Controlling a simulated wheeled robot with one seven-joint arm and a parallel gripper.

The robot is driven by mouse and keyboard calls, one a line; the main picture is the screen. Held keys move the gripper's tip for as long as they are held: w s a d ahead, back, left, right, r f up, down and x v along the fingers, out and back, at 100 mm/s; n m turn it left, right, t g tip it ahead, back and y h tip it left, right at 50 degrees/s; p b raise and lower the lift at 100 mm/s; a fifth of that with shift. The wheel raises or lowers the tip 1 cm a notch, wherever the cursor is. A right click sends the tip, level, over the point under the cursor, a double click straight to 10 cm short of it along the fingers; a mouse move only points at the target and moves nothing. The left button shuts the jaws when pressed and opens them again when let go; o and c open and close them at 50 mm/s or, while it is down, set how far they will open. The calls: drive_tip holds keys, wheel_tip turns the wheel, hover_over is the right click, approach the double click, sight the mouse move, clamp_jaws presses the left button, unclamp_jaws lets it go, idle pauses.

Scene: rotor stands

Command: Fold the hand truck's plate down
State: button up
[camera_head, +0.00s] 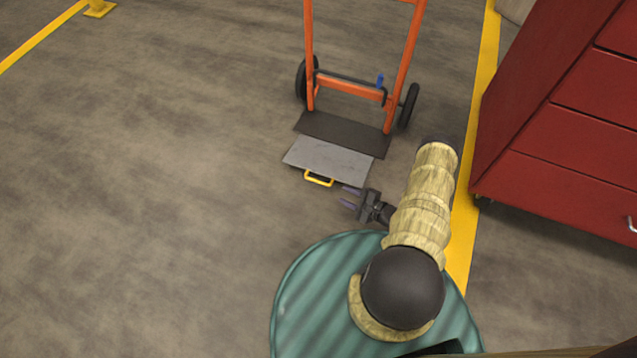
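The orange hand truck (348,87) stands upright on its two black wheels at the upper middle. A dark plate section (343,133) lies at its foot. A grey plate (329,158) with a yellow handle (319,180) on its front edge extends from that section toward me and looks flat, near the floor. My gripper (350,197) is just right of and nearer than the yellow handle, apart from it in the picture. Its two fingers are spread with nothing between them, pointing left. A small blue part (380,81) shows near the right wheel.
A red drawer cabinet (560,130) stands close on the right. A yellow floor line (487,60) runs between it and the hand truck. The floor (150,180) to the left is clear, with a yellow post base (99,9) at the far left.

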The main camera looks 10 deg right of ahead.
sight(318, 181)
drive_tip(key=b+x, duration=0.5)
drive_tip(key=x, duration=0.8)
drive_tip(key=shift+d+f, duration=0.1)
drive_tip(key=shift+f, duration=0.1)
drive_tip(key=shift+w+a, duration=0.2)
drive_tip(key=shift+w, duration=0.05)
clamp_jaws()
